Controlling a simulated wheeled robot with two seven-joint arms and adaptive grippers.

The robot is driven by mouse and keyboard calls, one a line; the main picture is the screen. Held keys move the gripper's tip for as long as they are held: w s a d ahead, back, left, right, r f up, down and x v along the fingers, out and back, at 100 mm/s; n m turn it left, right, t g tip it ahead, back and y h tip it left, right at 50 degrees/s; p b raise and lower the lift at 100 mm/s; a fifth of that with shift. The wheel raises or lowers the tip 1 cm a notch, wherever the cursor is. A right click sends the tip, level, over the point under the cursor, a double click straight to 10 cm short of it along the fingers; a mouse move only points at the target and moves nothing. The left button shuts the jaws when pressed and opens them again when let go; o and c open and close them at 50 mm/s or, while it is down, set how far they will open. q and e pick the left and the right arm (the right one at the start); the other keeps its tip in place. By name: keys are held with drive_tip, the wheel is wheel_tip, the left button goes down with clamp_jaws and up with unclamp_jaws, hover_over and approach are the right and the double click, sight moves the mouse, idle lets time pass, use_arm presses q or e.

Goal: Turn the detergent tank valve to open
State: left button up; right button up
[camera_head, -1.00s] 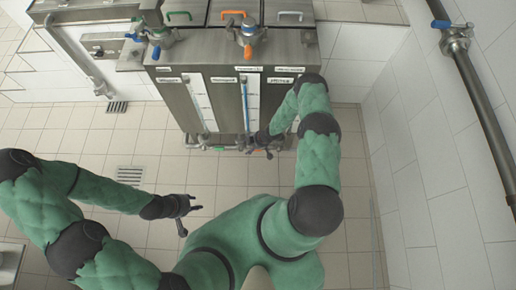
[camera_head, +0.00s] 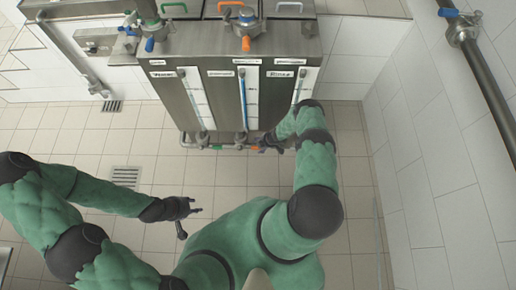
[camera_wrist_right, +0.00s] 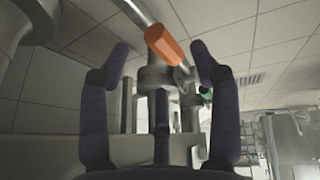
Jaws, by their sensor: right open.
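A steel unit holds the tanks (camera_head: 217,108), with three labelled front gauges; the middle label looks like detergent, though blurred. Small valves sit on the pipe below. A green valve handle (camera_head: 217,147) is at the left one. An orange valve handle (camera_head: 256,148) is beside the middle one, pointing right. My right gripper (camera_head: 270,146) is just right of the orange handle. In the right wrist view, my open right gripper (camera_wrist_right: 160,60) has the orange handle (camera_wrist_right: 167,45) between its fingers, apparently not touching. My left gripper (camera_head: 196,208) is empty over the floor, fingers apart.
A pipe with a blue valve (camera_head: 463,28) runs along the right wall. The tiled floor (camera_head: 160,120) in front is clear. Floor drains (camera_head: 125,176) lie at left.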

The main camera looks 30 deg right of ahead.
sight(250, 148)
drive_tip(key=shift+b+x, duration=1.15)
drive_tip(key=shift+x, duration=0.75)
clamp_jaws()
drive_tip(key=shift+w+r, duration=0.1)
